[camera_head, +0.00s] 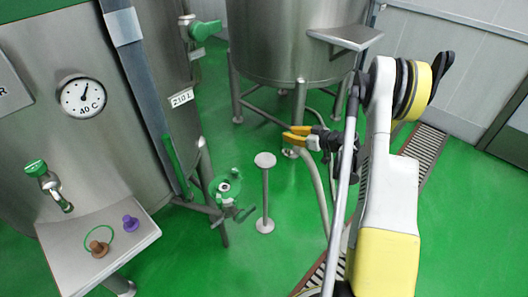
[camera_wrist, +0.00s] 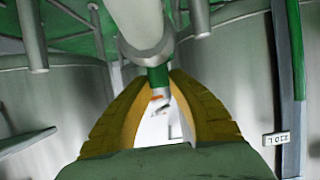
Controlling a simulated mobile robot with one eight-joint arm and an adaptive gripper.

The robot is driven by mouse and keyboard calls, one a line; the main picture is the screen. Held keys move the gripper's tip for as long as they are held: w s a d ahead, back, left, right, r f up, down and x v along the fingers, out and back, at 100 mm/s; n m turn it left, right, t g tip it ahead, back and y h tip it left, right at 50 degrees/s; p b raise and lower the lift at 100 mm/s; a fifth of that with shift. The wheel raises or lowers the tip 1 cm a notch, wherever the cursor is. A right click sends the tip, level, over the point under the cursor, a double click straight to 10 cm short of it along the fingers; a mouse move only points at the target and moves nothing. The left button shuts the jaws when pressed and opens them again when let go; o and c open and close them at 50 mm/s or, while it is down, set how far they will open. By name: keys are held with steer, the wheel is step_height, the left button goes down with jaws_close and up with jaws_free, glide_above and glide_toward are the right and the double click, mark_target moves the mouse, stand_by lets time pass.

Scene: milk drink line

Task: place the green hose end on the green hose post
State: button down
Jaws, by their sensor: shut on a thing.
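My gripper (camera_head: 297,136) has yellow fingers and sits in the air in front of the rear tank. In the wrist view the fingers (camera_wrist: 158,95) are shut on the hose end with the green band (camera_wrist: 158,76). The fingers hide part of it. A grey hose (camera_head: 320,190) hangs from beside the gripper down to the floor. A grey post with a flat round top (camera_head: 265,160) stands on the floor to the left of and below my gripper, apart from it. I see no green mark on it, so I cannot tell whether it is the green hose post.
A green-ringed valve fitting (camera_head: 225,187) sits low by the left tank (camera_head: 150,120). A shelf (camera_head: 140,234) holds a brown and a purple plug. The rear tank (camera_head: 285,50) stands on legs. A floor drain (camera_head: 424,145) runs at right. Green floor (camera_head: 195,255) is clear around the post.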

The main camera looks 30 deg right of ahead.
steer(key=w+a+f+b, duration=0.5)
steer(key=w+f+b, duration=0.1)
steer(key=w+f, duration=0.3)
steer(key=shift+a+f, duration=0.3)
steer(key=shift+f, duration=0.4)
steer(key=shift+f, duration=0.15)
steer(key=c, duration=1.4)
jaws_free()
steer(key=shift+o, duration=0.2)
